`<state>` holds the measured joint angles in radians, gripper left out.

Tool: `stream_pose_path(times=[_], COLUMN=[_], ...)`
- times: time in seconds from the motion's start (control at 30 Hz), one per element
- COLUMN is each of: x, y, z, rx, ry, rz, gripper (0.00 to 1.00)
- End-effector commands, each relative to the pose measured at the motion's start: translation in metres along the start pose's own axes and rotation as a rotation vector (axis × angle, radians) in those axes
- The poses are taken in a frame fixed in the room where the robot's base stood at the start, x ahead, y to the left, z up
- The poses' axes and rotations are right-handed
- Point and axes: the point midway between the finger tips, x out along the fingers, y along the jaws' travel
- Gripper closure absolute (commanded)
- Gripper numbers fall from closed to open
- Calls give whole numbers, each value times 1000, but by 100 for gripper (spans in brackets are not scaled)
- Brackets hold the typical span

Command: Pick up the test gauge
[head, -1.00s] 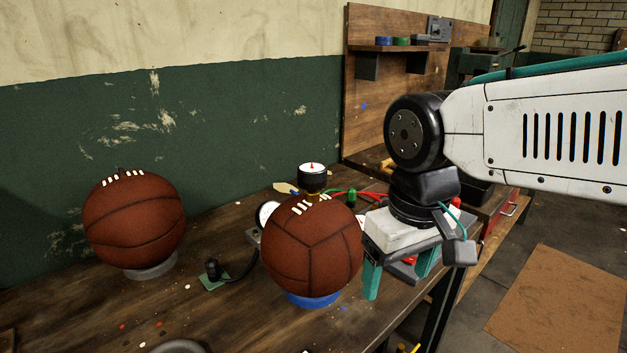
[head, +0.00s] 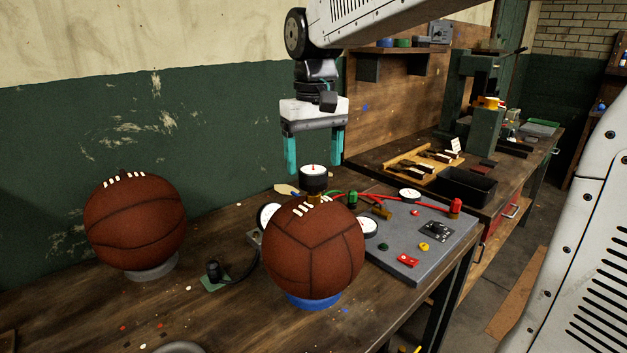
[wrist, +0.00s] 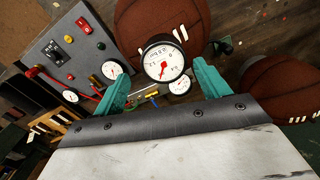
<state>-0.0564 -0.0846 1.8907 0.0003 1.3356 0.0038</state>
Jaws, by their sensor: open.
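The test gauge (head: 313,179) is a small black-rimmed dial with a white face, standing on a brass stem at the top of the right brown leather ball (head: 314,250). That ball rests on a blue ring (head: 313,300). My gripper (head: 314,168) is open and empty, its teal fingers pointing down above and around the gauge's position in the head view. In the wrist view the gauge (wrist: 163,62) shows its dial face between the two fingers, apart from both. Its stem is mostly hidden there.
A second ball (head: 134,222) sits on a grey ring at the left. A grey control panel (head: 425,240) with dials, buttons and a red hose lies right of the gauge. A small black pump-like fitting (head: 214,270) stands on the bench (head: 240,325). The wall is close behind.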

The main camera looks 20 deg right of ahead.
Motion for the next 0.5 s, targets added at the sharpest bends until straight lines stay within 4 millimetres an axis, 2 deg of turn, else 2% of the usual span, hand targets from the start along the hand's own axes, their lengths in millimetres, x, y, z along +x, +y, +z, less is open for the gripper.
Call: stream_pose_path(times=[0.3, 0.5], x=[44, 51], y=[-7, -7], z=[8, 8], rx=[-1, -1], ry=[-2, 1], rz=[0, 0], gripper=[25, 25])
